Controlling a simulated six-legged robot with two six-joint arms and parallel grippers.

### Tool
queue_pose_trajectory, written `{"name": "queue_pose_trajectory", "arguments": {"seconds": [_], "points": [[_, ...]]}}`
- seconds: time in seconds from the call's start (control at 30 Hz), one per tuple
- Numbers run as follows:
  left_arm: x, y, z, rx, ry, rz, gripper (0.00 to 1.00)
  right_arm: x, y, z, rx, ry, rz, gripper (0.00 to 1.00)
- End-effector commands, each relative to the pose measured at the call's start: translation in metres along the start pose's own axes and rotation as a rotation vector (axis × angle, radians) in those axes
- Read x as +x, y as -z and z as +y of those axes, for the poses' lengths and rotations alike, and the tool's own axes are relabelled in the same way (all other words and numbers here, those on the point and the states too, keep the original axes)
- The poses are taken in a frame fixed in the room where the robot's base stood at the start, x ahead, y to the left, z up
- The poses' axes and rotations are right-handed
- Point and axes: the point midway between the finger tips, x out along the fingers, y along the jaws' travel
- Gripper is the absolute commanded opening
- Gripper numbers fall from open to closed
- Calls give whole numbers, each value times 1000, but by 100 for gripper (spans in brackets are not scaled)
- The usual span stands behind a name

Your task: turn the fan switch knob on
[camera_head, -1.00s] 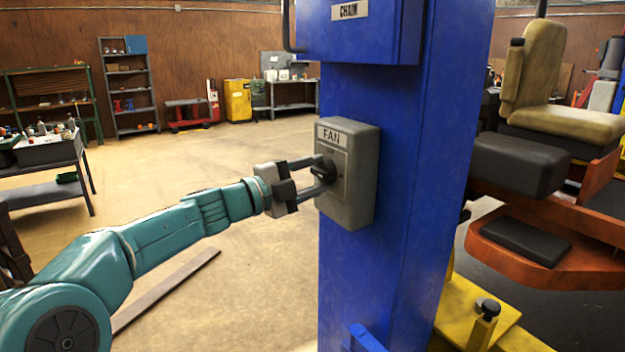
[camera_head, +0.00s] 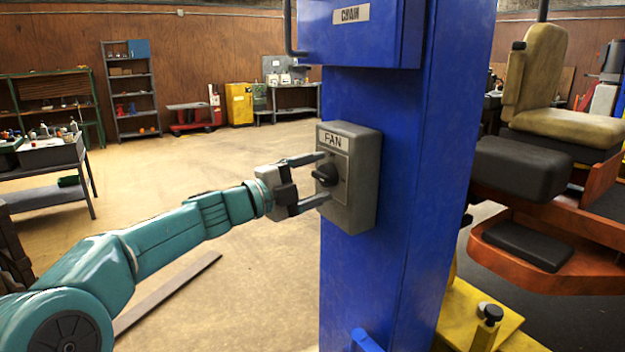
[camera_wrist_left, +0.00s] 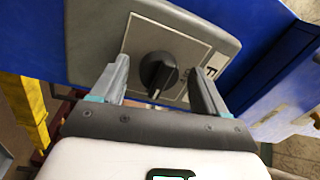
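The grey fan switch box (camera_head: 357,205) is fixed to the blue post and carries a "FAN" label. Its black round knob (camera_head: 326,175) sits on the front plate; it also shows in the left wrist view (camera_wrist_left: 158,73). My left gripper (camera_head: 321,178) is at the box front with its fingers spread, one above and one below the knob. In the left wrist view the left gripper (camera_wrist_left: 160,85) has clear gaps between both fingers and the knob. The knob's pointer direction is hard to tell. My right gripper is not in view.
The blue post (camera_head: 400,200) stands in front, with a blue box (camera_head: 360,40) above the switch. A mower with a tan seat (camera_head: 560,90) and a yellow lift part (camera_head: 480,310) are at the right.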

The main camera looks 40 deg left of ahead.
Motion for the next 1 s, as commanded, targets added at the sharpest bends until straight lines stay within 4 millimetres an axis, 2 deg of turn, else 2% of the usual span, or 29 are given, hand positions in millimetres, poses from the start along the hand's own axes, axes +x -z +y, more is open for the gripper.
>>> {"name": "queue_pose_trajectory", "arguments": {"seconds": [0.13,0.23,0.5,0.7,0.83,1.0], "points": [[-9,-1,1,0,0,-2,74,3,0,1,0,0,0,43],[-26,-2,2,0,1,-4,74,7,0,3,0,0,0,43],[-99,-2,2,2,1,-8,74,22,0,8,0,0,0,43],[-141,-1,2,1,-1,-6,74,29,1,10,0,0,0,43],[-156,-1,1,1,-1,-3,74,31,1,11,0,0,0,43],[-163,0,1,-1,-1,-1,74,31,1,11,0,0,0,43]]}}
